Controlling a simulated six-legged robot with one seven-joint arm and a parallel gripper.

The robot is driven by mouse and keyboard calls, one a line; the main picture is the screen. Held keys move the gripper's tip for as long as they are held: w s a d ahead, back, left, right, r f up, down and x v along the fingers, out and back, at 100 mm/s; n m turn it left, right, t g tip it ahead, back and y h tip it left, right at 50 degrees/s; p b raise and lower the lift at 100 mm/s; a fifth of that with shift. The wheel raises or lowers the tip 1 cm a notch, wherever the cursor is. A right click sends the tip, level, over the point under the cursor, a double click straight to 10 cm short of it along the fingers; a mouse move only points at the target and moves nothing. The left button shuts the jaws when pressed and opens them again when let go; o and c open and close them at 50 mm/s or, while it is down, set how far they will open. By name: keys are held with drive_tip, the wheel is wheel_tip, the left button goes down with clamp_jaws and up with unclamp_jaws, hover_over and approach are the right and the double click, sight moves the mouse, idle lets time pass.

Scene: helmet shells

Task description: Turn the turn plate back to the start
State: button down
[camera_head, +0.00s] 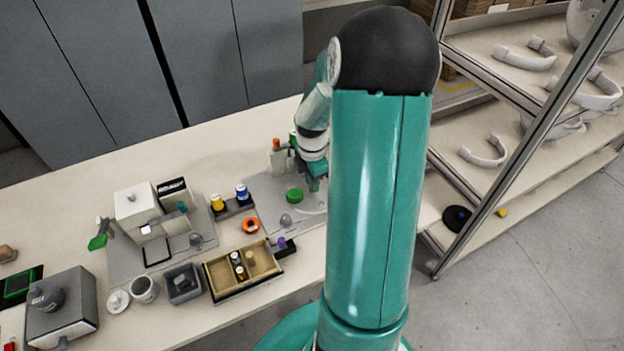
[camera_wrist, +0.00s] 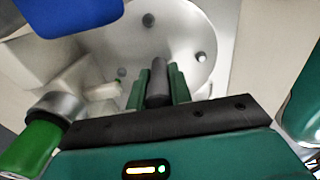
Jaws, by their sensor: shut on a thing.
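The turn plate (camera_wrist: 195,32) is a pale round disc with several small grey knobs, at the top middle of the wrist view. My gripper (camera_wrist: 157,76) reaches over it, its two green fingers closed on a dark upright peg (camera_wrist: 158,84) at the plate's near side. In the head view my gripper (camera_head: 316,174) is low over the right part of the bench, partly behind my arm. The turn plate is mostly hidden there, so its angle cannot be told.
A green bottle with a grey collar (camera_wrist: 43,135) stands close at left in the wrist view; a blue object (camera_wrist: 68,16) is above it. In the head view, a tan divided tray (camera_head: 215,272), an orange ring (camera_head: 250,225) and a white machine (camera_head: 137,205) stand left of my arm.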

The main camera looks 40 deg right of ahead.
drive_tip(key=c, duration=1.3)
unclamp_jaws()
drive_tip(key=shift+o, duration=0.2)
drive_tip(key=shift+r, duration=0.1)
wheel_tip(320, 180, up, 14)
